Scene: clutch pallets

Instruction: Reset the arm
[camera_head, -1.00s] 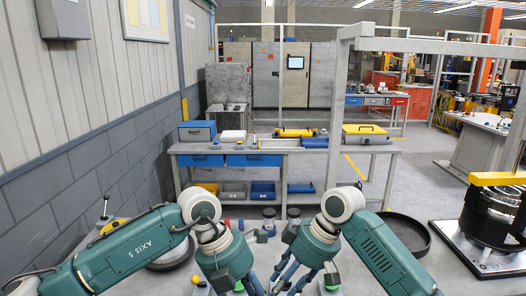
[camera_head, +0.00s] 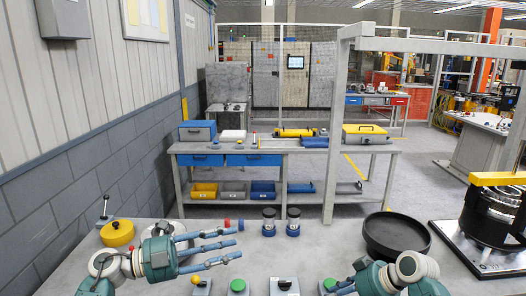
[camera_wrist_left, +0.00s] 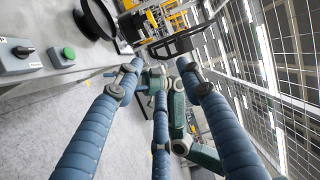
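My left arm comes in low at the left in the head view. Its gripper (camera_head: 236,244) has blue fingers pointing right, spread apart and empty, above the grey table (camera_head: 140,236). In the left wrist view the left gripper's blue fingers (camera_wrist_left: 150,88) are wide apart with nothing between them. My right gripper (camera_head: 342,288) shows only partly at the bottom edge of the head view, to the left of its green and white wrist; its opening cannot be made out.
Near the left gripper are a yellow round base with a lever (camera_head: 117,232), a green button box (camera_head: 238,287) and two dark cylinders (camera_head: 268,222) (camera_head: 293,222). A black round tray (camera_head: 396,234) lies right. A black clutch assembly (camera_head: 490,218) stands far right.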

